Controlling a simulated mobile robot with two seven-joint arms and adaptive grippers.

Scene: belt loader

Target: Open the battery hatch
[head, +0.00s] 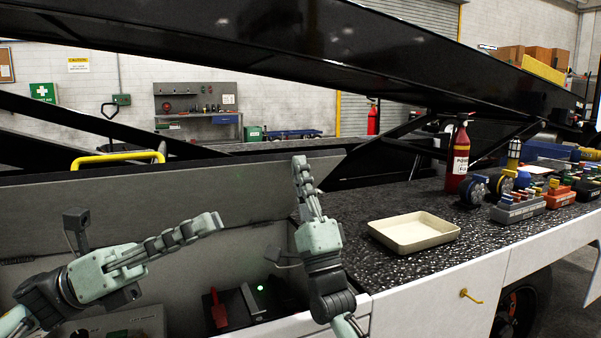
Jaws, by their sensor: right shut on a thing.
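The battery hatch (90,213) is a long grey panel standing raised behind an open bay in the loader's side. My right gripper (300,168) reaches up in front of the panel's right part, with its fingertips at the upper edge. It is shut on the hatch, though the fingers hide the exact contact. My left gripper (217,222) points right in front of the panel, over the bay. Its fingers show edge-on, so I cannot tell whether they are open. In the bay are a red lever (217,309) and a small green light (260,287).
A cream tray (414,232) sits on the speckled black top right of my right gripper. A red fire extinguisher (459,160) and several connectors and tools stand farther right. A black boom (330,50) crosses overhead. A yellow handle (115,157) shows behind the panel.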

